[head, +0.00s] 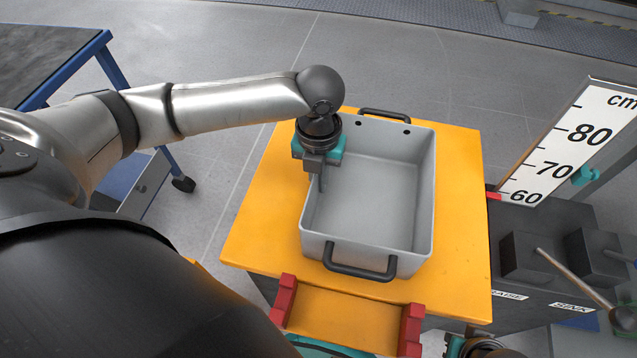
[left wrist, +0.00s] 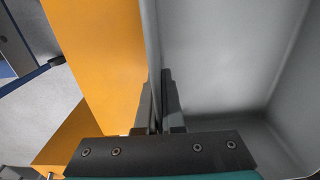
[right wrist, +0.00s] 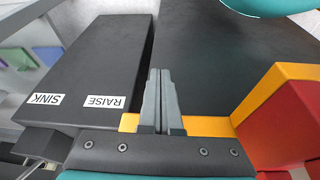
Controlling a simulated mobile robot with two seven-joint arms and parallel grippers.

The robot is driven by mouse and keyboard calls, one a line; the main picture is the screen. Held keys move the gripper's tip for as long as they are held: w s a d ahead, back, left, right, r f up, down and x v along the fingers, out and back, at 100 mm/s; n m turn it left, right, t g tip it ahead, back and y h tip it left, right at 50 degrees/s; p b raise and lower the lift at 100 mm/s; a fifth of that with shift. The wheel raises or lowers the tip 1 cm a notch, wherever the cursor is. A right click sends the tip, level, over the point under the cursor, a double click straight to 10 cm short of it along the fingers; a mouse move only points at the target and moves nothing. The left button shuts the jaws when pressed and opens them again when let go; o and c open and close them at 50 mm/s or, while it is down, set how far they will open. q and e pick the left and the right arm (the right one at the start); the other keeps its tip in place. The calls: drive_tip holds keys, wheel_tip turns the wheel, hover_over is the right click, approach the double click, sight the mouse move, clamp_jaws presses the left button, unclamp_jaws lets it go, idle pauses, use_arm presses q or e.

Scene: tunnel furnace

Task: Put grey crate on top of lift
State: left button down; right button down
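The grey crate (head: 370,235), open and empty, with black handles at both ends, stands upright on the orange top of the lift (head: 458,220). My left gripper (head: 322,185) is at the crate's left wall. In the left wrist view its fingers (left wrist: 160,105) are close together with the wall of the crate (left wrist: 215,60) running between them, so it looks shut on that wall. My right gripper is mostly out of the head view; in the right wrist view its fingers (right wrist: 160,100) are together and empty, over the lift's dark side near the orange edge.
A dark control box with RAISE and SINK labels (right wrist: 75,100) is beside the lift; a lever (head: 570,275) shows there. A height scale (head: 572,145) stands at the right. Red brackets (head: 285,300) are at the lift's front. A blue-framed table (head: 50,60) stands at left.

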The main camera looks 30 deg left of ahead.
use_arm(q)
drive_tip(key=shift+f, duration=0.25)
use_arm(e)
drive_tip(key=shift+w+r, duration=0.1)
drive_tip(key=shift+r, duration=0.25)
use_arm(q)
drive_tip(key=shift+f, duration=0.1)
drive_tip(key=c, duration=1)
unclamp_jaws()
drive_tip(key=shift+c, duration=0.2)
use_arm(e)
drive_tip(key=shift+f, duration=0.1)
